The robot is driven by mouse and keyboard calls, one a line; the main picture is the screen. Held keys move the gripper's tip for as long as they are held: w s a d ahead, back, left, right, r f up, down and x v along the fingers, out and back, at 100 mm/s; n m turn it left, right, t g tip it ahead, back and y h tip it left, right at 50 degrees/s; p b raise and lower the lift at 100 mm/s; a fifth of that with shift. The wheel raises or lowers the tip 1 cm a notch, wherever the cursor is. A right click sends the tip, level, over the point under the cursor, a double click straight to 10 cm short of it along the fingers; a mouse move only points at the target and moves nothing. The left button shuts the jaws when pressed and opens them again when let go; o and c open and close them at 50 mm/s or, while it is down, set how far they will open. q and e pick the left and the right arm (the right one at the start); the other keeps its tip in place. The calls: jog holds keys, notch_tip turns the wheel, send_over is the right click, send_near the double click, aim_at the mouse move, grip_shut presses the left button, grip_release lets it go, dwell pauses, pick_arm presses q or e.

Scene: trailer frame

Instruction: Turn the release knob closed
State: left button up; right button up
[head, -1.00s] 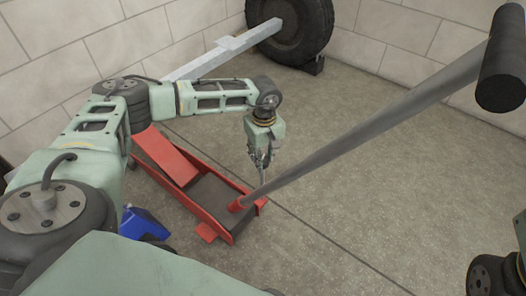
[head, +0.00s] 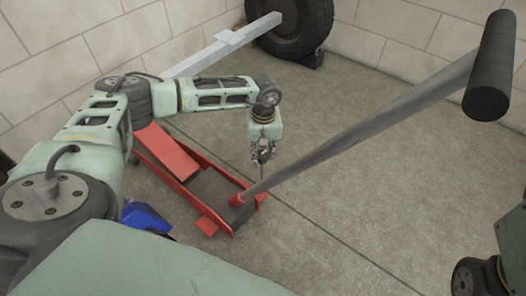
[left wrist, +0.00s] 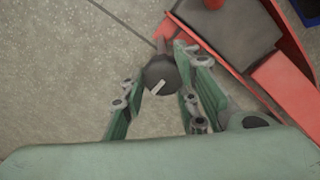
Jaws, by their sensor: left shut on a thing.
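The release knob (left wrist: 161,73) is a dark round knob with a short white line on its face. The line slants up to the right in the left wrist view. My left gripper (head: 263,158) points down beside the handle end of the red floor jack (head: 170,157). Its fingers stand on both sides of the knob and are shut on it. In the head view the knob is mostly hidden between the fingers. My right gripper is not in view; only part of my right arm shows at the lower right edge.
The jack's long grey handle (head: 365,125) rises to the upper right, close beside my left gripper, and ends in a black grip (head: 490,66). A tyre (head: 292,22) and a grey beam (head: 205,58) are at the back. A blue object (head: 145,217) lies left of the jack. Floor to the right is clear.

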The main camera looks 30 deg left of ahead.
aim_at(265, 154)
pick_arm(q)
jog(key=shift+w+d+r, duration=0.25)
jog(key=shift+w, duration=0.15)
jog(key=o, duration=1)
jog(key=shift+d, duration=0.1)
jog(key=shift+c, duration=0.2)
jog(key=shift+s+f, duration=0.1)
jog(key=shift+f, duration=0.05)
jog(key=shift+a, duration=0.2)
notch_tip(265, 154, up, 12)
jog(key=shift+s+d+f, duration=0.1)
jog(key=shift+s, duration=0.05)
